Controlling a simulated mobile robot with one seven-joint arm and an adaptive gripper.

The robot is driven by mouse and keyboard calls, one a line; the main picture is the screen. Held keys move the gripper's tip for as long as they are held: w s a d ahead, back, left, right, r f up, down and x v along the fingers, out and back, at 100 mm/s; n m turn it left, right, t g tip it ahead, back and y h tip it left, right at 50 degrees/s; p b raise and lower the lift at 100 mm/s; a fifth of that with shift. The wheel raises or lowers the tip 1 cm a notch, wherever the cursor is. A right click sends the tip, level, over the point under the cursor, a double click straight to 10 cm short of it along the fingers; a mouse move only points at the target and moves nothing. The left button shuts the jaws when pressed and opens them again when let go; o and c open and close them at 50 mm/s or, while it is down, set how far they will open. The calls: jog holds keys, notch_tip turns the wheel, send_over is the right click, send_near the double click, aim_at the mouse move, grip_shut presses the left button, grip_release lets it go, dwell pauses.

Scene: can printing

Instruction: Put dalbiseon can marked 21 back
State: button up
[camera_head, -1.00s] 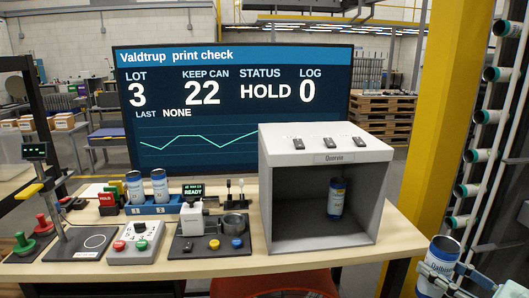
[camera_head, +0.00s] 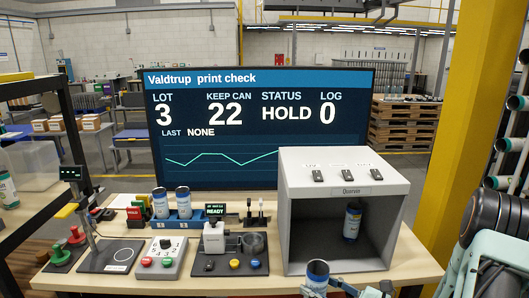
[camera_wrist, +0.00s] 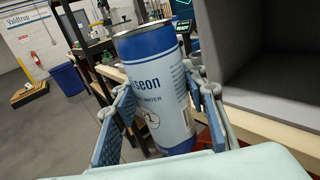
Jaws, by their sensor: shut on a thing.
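My gripper (camera_wrist: 158,105) is shut on a blue and pale-blue can (camera_wrist: 155,75), with its padded fingers on either side. The label reads "...seon" and "...water". A circled mark ends in 1, but its first digit is not clear. In the head view the held can (camera_head: 317,271) is upright at the bottom, in front of the table's front edge, with my gripper (camera_head: 318,286) partly cut off. Two similar cans (camera_head: 161,203) (camera_head: 183,201) stand in a blue rack (camera_head: 172,223) at the table's back left.
A grey open-fronted box (camera_head: 296,232) stands at the table's right with another can (camera_head: 352,222) inside. The large screen (camera_head: 330,125) says HOLD.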

jog(key=shift+w+a+r+m+t+h, duration=0.15)
jog(key=shift+a+r+m+t+h, duration=0.15)
jog(key=shift+m+t+h, duration=0.9)
jog(key=shift+t+h, duration=0.1)
jog(key=shift+t, duration=0.1)
jog(key=shift+d+f+m+t+h, duration=0.15)
jog(key=shift+m+t+h, duration=0.55)
jog(key=shift+m+h, duration=0.15)
jog(key=shift+s+d+f+m+t+h, duration=0.15)
jog(key=shift+m+t+h, duration=0.1)
jog(key=shift+h, duration=0.2)
jog(key=shift+s+d+f+m+t+h, duration=0.1)
jog(key=shift+m+t+h, duration=0.1)
jog(key=shift+h, duration=0.2)
jog(key=shift+a, duration=0.15)
